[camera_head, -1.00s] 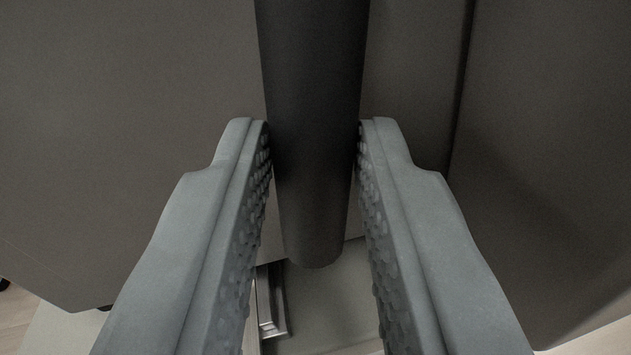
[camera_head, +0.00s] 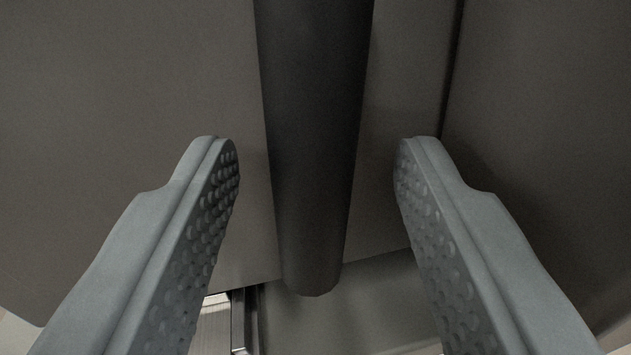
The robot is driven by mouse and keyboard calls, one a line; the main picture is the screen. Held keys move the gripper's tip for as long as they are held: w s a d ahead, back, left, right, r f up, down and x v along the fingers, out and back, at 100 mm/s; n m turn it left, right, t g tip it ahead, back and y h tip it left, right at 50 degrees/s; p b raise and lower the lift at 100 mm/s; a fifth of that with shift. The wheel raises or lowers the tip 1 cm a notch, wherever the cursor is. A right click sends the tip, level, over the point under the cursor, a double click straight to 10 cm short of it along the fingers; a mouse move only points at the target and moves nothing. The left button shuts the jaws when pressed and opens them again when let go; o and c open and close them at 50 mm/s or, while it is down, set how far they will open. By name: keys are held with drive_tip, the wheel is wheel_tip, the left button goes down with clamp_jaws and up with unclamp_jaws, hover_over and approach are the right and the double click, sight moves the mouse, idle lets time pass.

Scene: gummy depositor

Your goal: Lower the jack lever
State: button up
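The jack lever (camera_head: 312,130) is a dark, round bar. My gripper (camera_head: 317,155) is open, with one grey, dimpled finger on each side of the lever. Clear gaps show between the lever and both fingers, so neither touches it. The lever's upper end is out of view.
Large brown-grey panels (camera_head: 120,120) fill the background behind the lever, with a vertical dark seam on the right. Below the lever's tip are a metal strip (camera_head: 238,320) and a grey surface (camera_head: 345,315). Light floor (camera_head: 211,328) shows at the lower left.

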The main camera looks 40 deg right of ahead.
drive_tip(key=shift+a, duration=0.1)
drive_tip(key=v, duration=1.7)
drive_tip(key=shift+s, duration=0.1)
